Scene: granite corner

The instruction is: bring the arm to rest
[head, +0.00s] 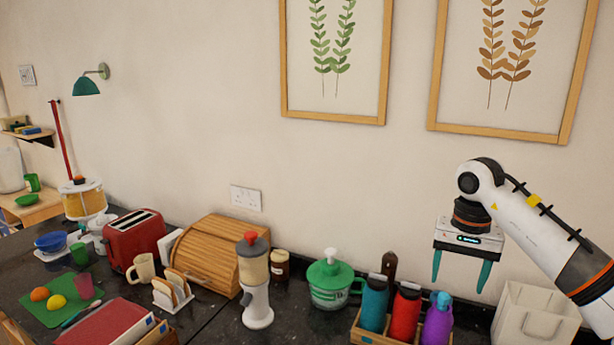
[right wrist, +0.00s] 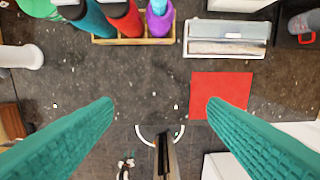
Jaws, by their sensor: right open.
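My right gripper (head: 460,270) hangs from the white right arm (head: 540,230) at the right of the head view, fingers pointing down. Its two teal fingers are wide apart with nothing between them. In the right wrist view the open gripper (right wrist: 160,112) is above the dark speckled counter (right wrist: 120,75). It is clear of the bottles in the head view. My left gripper does not show in either view.
A wooden crate (right wrist: 131,40) holds a teal bottle (head: 374,302), a red bottle (head: 405,312) and a purple bottle (head: 437,322). A red square (right wrist: 222,92) lies on the counter. A green-lidded jar (head: 329,280) stands left.

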